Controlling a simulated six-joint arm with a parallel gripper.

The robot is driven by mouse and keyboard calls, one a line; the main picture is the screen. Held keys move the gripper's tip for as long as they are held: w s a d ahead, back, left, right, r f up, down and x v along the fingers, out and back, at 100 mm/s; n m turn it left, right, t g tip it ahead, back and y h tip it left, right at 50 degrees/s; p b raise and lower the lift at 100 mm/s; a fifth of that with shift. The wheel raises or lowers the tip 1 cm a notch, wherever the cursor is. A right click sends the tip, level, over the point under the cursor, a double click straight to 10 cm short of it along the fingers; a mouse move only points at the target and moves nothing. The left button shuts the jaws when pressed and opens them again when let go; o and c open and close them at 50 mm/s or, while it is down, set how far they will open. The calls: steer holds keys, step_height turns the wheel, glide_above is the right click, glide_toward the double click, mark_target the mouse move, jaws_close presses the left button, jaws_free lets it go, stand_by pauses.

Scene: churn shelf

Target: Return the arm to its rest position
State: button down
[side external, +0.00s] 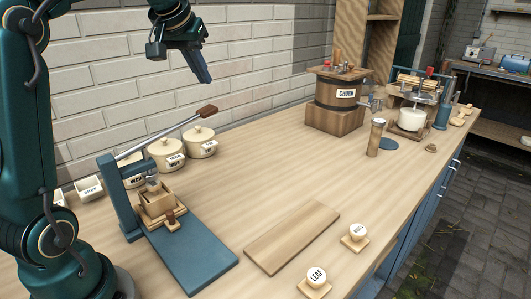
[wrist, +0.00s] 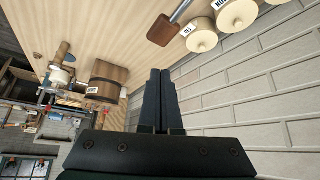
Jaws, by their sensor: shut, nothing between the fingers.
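My gripper (side external: 197,66) is raised high above the back of the wooden bench (side external: 265,165), in front of the white brick wall, in the side view. Its fingers point down and slightly right. In the wrist view my gripper (wrist: 161,74) has its two dark fingers together, with nothing between them. It touches none of the things on the bench. The wrist view is turned so that the bench lies at the upper left and the wall at the right.
A blue lever press (side external: 125,200) with a brown-tipped handle stands at the front left, below my gripper. Lidded pots (side external: 201,142) line the wall. A wooden churn (side external: 337,95) stands at the back. A flat board (side external: 292,237) and stamps labelled LEAF (side external: 317,277) lie in front.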

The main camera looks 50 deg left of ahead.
steer(key=s+d+r+m+t+h, duration=0.1)
steer(key=s+d+m, duration=0.3)
steer(key=d, duration=0.7)
steer(key=s+d+f+m+h, duration=0.1)
steer(key=s+d+f, duration=0.3)
steer(key=s+f, duration=0.2)
steer(key=s+d+f+m+g+h, duration=0.1)
steer(key=s+d+f, duration=0.2)
steer(key=s+f, duration=0.4)
steer(key=shift+s+d, duration=0.4)
steer(key=shift+s, duration=0.1)
